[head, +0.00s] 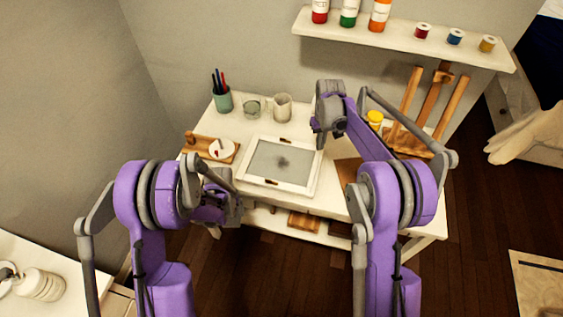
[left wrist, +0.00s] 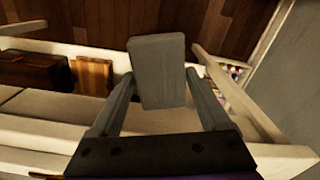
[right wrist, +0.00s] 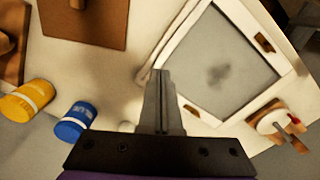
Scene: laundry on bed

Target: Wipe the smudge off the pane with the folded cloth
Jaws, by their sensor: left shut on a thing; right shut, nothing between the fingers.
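The pane (head: 265,158) lies flat in a white frame on the table, with a dark grey smudge (head: 283,162) near its middle. The smudge also shows in the right wrist view (right wrist: 218,75). My left gripper (left wrist: 158,92) is shut on a flat grey block-like piece (left wrist: 157,60), which looks like the folded cloth. In the head view this gripper is at the table's front left edge, apart from the pane, and its fingertips are mostly hidden. My right gripper (right wrist: 160,85) is shut and empty, above the table to the right of the pane's frame.
A wooden board with a round white dish (head: 222,149) lies left of the pane. Yellow (right wrist: 27,100) and blue (right wrist: 75,124) jars are near my right gripper. A shelf (head: 400,38) hangs above.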

